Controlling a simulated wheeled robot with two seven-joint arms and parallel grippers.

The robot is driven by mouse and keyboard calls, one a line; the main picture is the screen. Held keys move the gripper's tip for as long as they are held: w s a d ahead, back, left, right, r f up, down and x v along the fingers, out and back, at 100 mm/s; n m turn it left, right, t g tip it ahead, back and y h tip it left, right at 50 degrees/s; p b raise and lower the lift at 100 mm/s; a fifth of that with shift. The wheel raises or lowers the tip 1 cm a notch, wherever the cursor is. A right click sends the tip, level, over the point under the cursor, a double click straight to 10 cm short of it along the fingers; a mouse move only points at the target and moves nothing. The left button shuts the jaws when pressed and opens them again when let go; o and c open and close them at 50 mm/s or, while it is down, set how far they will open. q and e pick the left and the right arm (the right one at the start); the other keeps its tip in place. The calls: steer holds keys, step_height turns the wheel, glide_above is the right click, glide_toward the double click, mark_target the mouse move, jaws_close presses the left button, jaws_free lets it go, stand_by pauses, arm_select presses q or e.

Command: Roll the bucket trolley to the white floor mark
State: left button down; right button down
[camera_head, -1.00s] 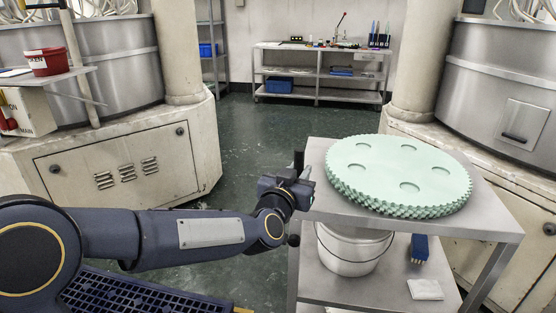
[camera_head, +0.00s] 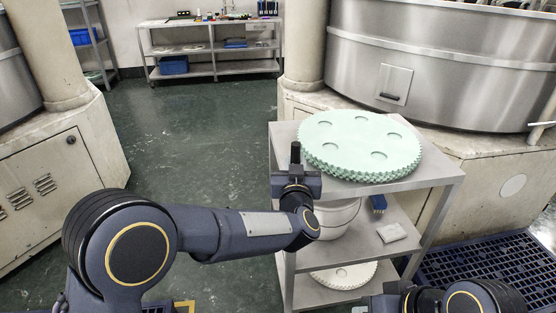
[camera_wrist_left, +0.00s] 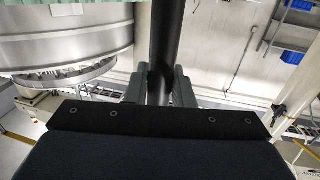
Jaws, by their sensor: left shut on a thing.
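The bucket trolley (camera_head: 284,132) is a grey metal stand with shelves, in the head view right of centre. Mint-green toothed discs (camera_head: 362,140) lie stacked on its top. A pale bucket (camera_head: 338,218) stands on the shelf below, partly hidden by my left arm. My left gripper (camera_head: 297,178) is shut on a black upright handle (camera_head: 295,155) at the trolley's left edge. In the left wrist view the black post (camera_wrist_left: 166,40) runs between the fingers. Part of my right arm shows at the bottom right; its gripper is out of view. I see no clear white floor mark.
A beige machine base (camera_head: 60,160) stands at left, a large steel drum machine (camera_head: 430,75) at right behind the trolley. A workbench (camera_head: 210,50) stands against the far wall. A blue grating (camera_head: 490,262) lies at lower right. Open green floor (camera_head: 190,130) stretches left of the trolley.

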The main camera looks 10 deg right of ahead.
arm_select(q)
steer(key=shift+s+d, duration=0.1)
steer(key=shift+d, duration=0.3)
steer(key=c, duration=1.6)
jaws_free()
steer(key=shift+d, duration=0.1)
steer(key=o, duration=0.3)
steer(key=shift+d, duration=0.1)
steer(key=v, duration=0.7)
steer(key=shift+s+a, duration=0.2)
steer(key=shift+s, duration=0.15)
